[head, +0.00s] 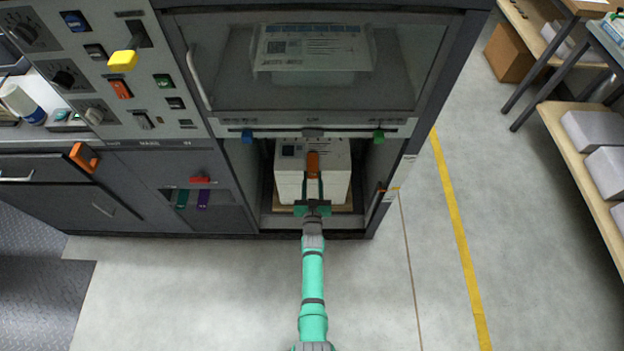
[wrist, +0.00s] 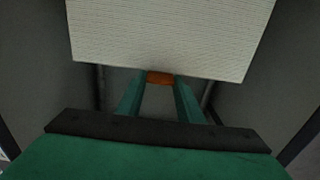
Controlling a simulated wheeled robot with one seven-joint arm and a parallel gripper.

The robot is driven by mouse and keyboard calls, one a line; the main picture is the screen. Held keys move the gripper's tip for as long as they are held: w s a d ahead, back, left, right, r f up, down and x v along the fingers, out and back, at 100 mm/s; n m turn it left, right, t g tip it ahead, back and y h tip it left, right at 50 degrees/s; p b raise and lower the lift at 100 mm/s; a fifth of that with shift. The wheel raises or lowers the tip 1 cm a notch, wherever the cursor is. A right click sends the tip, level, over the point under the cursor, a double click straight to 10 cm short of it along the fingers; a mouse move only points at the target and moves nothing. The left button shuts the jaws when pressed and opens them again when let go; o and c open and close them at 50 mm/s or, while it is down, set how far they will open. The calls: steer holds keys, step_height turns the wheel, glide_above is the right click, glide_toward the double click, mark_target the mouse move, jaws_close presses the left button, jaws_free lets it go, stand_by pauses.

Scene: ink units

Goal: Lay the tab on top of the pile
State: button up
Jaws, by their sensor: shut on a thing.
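The tab is a small orange piece (head: 313,162) that stands out at the near edge of the pile's top in the head view. It also shows in the wrist view (wrist: 160,78), between my fingertips. My gripper (head: 313,184) is shut on the tab, with its green fingers on either side of it. The pile is a white stack of paper (head: 287,182) inside the open lower bay of the machine. In the wrist view the pile's ribbed side (wrist: 165,35) is just beyond the fingertips. I cannot tell whether the tab touches the pile.
The bay's walls stand close on both sides of the pile. A blue knob (head: 247,136) and a green knob (head: 378,136) sit on the rail above. A glass door (head: 310,60) is over the bay. Open floor (head: 400,290) lies in front and to the right.

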steer(key=o, duration=1)
steer(key=shift+f, duration=0.1)
steer(key=s+r, duration=0.3)
steer(key=s, duration=0.8)
steer(key=s+a+r+g, duration=0.1)
steer(key=s+r, duration=0.1)
steer(key=s, duration=1)
steer(key=s+r, duration=0.3)
steer(key=s, duration=0.8)
steer(key=s+r+g, duration=0.1)
steer(key=s+r, duration=1.3)
steer(key=r, duration=0.3)
steer(key=shift+d+g, duration=0.3)
steer(key=shift+d, duration=0.1)
